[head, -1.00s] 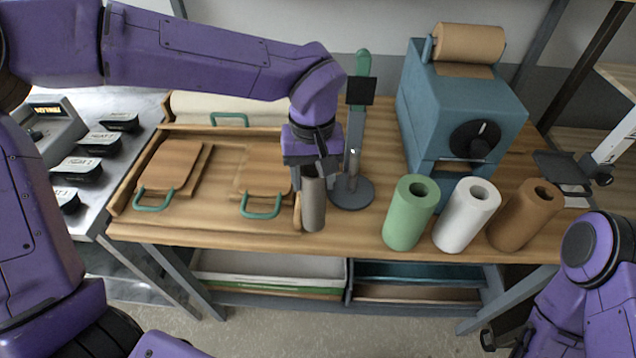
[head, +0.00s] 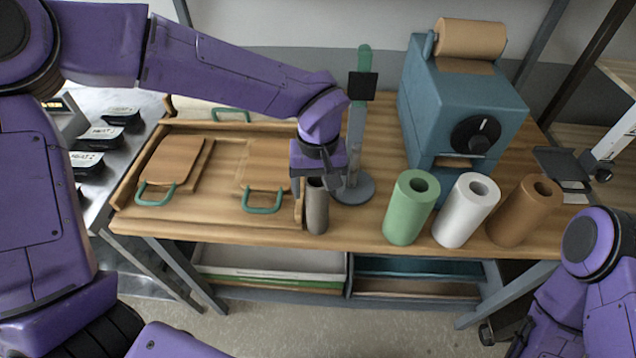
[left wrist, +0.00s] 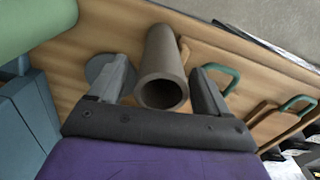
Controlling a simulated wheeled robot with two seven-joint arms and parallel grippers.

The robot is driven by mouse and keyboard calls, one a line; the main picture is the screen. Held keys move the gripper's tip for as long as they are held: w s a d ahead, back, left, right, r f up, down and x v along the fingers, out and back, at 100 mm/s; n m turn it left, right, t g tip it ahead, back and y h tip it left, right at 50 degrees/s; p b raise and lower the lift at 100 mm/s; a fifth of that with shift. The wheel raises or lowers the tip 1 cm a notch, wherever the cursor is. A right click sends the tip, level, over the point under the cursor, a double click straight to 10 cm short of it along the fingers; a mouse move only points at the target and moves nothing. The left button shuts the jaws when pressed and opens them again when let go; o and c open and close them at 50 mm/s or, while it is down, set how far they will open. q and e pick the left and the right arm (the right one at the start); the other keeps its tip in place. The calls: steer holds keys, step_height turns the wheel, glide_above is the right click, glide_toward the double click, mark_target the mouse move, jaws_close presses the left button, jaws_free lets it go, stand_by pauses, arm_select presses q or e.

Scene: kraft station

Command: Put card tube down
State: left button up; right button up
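The card tube is a grey-brown hollow cylinder (head: 317,210). It stands upright on the wooden bench near its front edge, just right of the wooden board tray. In the left wrist view its open end (left wrist: 162,92) faces the camera, between the fingers. My left gripper (head: 317,185) is over the tube's top with its fingers spread on either side; in the left wrist view the gripper (left wrist: 163,85) looks open, with slight gaps beside the tube. My right arm shows at the lower right; its gripper (head: 487,335) is only partly visible and its state is unclear.
A grey stand with a green-tipped post (head: 357,140) is close behind the tube. Green (head: 411,210), white (head: 466,212) and brown (head: 524,212) rolls stand to the right. A blue dispenser (head: 460,100) is behind them. The wooden tray (head: 225,222) with green-handled boards lies left.

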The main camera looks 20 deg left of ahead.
arm_select(q)
step_height(320, 180, up, 12)
steer(key=shift+r, duration=0.2)
